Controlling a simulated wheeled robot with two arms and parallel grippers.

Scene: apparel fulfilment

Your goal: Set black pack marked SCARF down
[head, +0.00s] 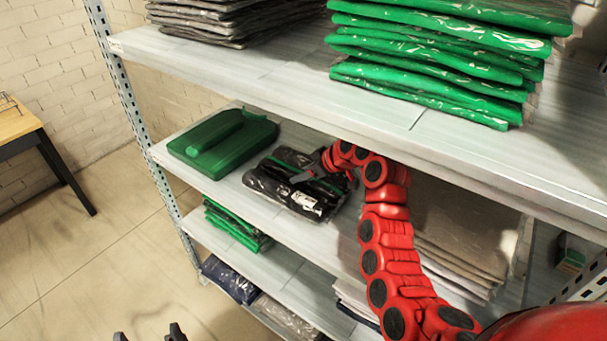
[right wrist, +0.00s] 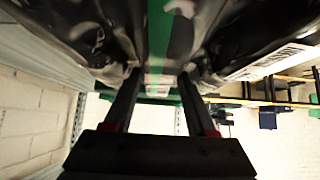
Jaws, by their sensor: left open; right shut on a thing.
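The black pack (head: 277,189), in shiny wrap with a green stripe and a white label, is at the middle shelf (head: 232,187) in the head view. I cannot tell whether it rests on the shelf or hangs just above it. My right gripper (head: 312,177) is shut on it, its red arm reaching in under the upper shelf. In the right wrist view the pack (right wrist: 220,32) fills the top, with both fingers against it. The word SCARF is not readable. My left gripper (head: 149,334) is open and empty at the bottom edge, away from the shelves.
A green folded item (head: 222,143) lies left of the pack, close to it. Grey packs (head: 460,240) lie to the right behind my arm. The upper shelf (head: 400,115) overhangs and carries green packs (head: 440,60). Lower shelves hold more packs. A wooden table (head: 15,122) stands far left.

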